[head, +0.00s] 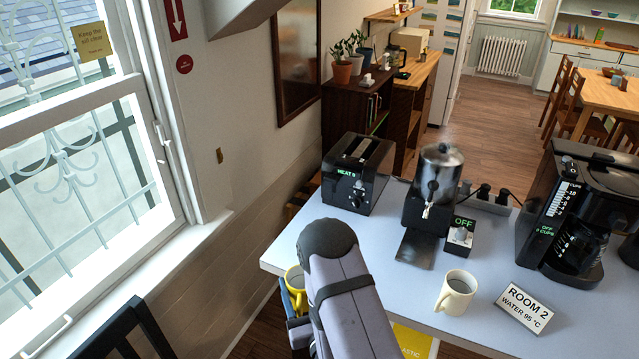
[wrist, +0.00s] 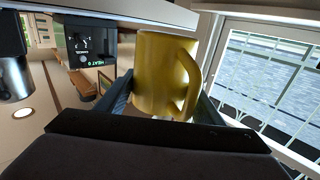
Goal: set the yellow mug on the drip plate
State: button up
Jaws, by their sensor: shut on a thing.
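The yellow mug (head: 294,280) is at the table's near left edge in the head view, partly hidden behind my arm. It fills the middle of the wrist view (wrist: 158,72), its handle to the right. My gripper (wrist: 160,103) is shut on it, one finger on each side. In the head view my gripper (head: 297,312) is mostly covered by my arm. The drip plate (head: 415,250) is a flat dark plate at the foot of the black and steel coffee machine (head: 432,185). It looks bare, and the mug is well to its left.
A black toaster (head: 357,172) stands at the back left. A cream mug (head: 456,293), an OFF switch box (head: 460,235) and a ROOM 2 sign (head: 525,305) stand near the plate. A coffee maker (head: 580,220) is at the right. The window (head: 75,150) is left.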

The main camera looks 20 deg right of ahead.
jog(key=shift+d+r, duration=0.1)
jog(key=shift+d, duration=0.3)
jog(key=w+d+r+m+g+h, duration=0.15)
jog(key=d+r+m+h, duration=0.5)
jog(key=d+r, duration=0.9)
jog(key=s+d+f+m+g+h, duration=0.3)
jog(key=s+d+f+g+h, duration=0.2)
jog(key=d, duration=0.5)
jog(key=shift+s+d+f+m+h, duration=0.2)
jog(key=shift+s+f+m+h, duration=0.15)
jog(key=shift+s+f+h, duration=0.65)
jog(key=shift+s+r+h, duration=0.2)
jog(key=shift+s+h, duration=0.05)
jog(key=shift+f+p, duration=0.4)
jog(key=shift+f, duration=2.35)
